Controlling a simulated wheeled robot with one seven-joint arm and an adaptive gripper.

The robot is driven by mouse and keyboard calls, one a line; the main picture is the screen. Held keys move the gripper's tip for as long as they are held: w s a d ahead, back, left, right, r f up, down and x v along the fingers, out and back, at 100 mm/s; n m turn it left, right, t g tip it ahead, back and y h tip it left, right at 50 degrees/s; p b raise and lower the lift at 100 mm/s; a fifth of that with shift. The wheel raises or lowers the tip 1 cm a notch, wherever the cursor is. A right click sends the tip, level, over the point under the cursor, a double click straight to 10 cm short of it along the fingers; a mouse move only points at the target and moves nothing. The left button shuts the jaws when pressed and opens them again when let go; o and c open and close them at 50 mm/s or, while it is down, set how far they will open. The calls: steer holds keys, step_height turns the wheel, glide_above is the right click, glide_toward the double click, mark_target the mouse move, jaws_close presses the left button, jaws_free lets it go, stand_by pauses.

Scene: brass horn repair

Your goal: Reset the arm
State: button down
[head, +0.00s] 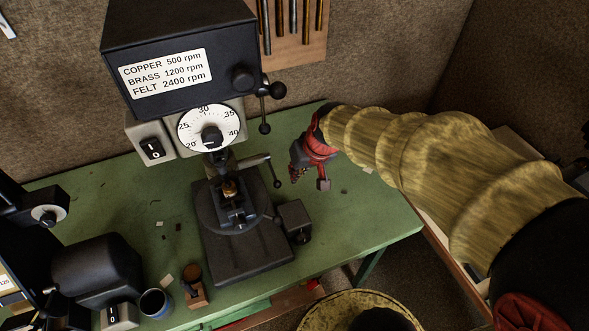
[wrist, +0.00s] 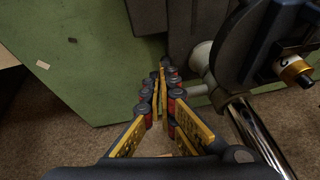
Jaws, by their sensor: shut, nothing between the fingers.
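My gripper (head: 297,174) hangs over the green bench, to the right of the black drill press, at the end of my arm in its yellow-brown sleeve. In the wrist view my gripper (wrist: 161,74) has its fingers drawn together, with nothing held between them. The fingertips lie in front of the bench edge and the dark machine base in that view. I cannot tell how high they are above the bench.
The drill press (head: 180,62) has a dial (head: 211,128), a side lever and a vise at its base. The green bench (head: 345,215) is mostly clear on the right. A dark blue cup (head: 156,303) stands at the front left. A yellow round object (head: 340,303) is below the bench.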

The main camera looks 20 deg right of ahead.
steer(key=s+a+r+b, duration=0.1)
steer(key=s+r+b, duration=0.1)
steer(key=s, duration=0.6)
steer(key=s+r+n+t+h+b, duration=0.1)
steer(key=s+r+b, duration=0.1)
steer(key=s+b, duration=0.3)
steer(key=s, duration=0.3)
steer(key=shift+s+a, duration=0.35)
steer(key=shift+r, duration=0.15)
